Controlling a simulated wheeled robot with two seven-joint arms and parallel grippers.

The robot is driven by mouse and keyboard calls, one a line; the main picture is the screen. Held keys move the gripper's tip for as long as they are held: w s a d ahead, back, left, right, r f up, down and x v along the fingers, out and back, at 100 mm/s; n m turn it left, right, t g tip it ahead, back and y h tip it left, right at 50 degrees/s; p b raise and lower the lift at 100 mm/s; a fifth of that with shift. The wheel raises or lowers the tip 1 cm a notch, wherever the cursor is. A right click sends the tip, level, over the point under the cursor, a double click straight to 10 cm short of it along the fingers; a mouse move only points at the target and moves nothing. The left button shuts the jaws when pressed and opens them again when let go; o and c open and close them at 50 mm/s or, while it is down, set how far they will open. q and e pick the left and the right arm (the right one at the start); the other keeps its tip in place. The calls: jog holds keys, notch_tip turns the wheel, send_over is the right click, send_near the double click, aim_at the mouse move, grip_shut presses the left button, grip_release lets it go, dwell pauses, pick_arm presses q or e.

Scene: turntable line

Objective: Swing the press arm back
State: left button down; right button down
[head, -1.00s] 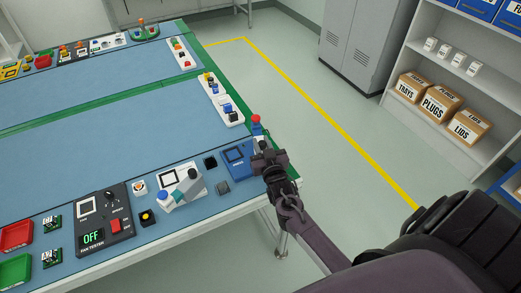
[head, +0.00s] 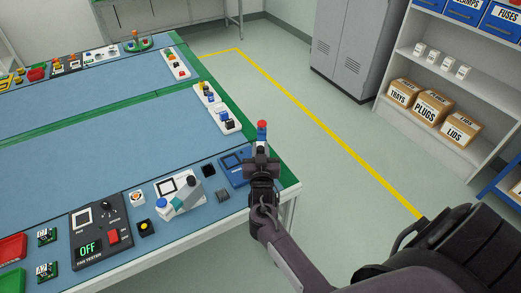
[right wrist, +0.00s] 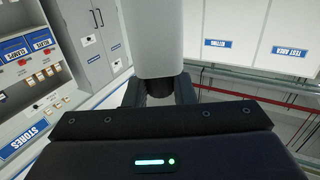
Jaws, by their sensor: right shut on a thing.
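A blue press fixture (head: 235,167) sits at the near right corner of the table, partly hidden by my right gripper. A red-topped blue part (head: 262,131) stands up just behind the gripper. My right gripper (head: 262,164) is beside the fixture, at the table's corner. In the right wrist view, a thick light-grey bar (right wrist: 157,40) with a dark end runs up from between the fingers (right wrist: 160,92), which are shut on it. I take it for the press arm; its joint to the fixture is hidden. My left gripper is not in view.
A fan tester (head: 100,232) is further left. A white strip of parts (head: 217,108) lies behind. The blue table middle is clear.

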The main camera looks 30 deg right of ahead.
jog(key=c, duration=1.3)
grip_release()
jog(key=shift+o, duration=0.2)
jog(key=shift+s+a+f, duration=0.1)
jog(key=shift+s+a, duration=0.1)
jog(key=shift+s, duration=0.05)
jog(key=b+v, duration=0.1)
jog(key=v, duration=0.6)
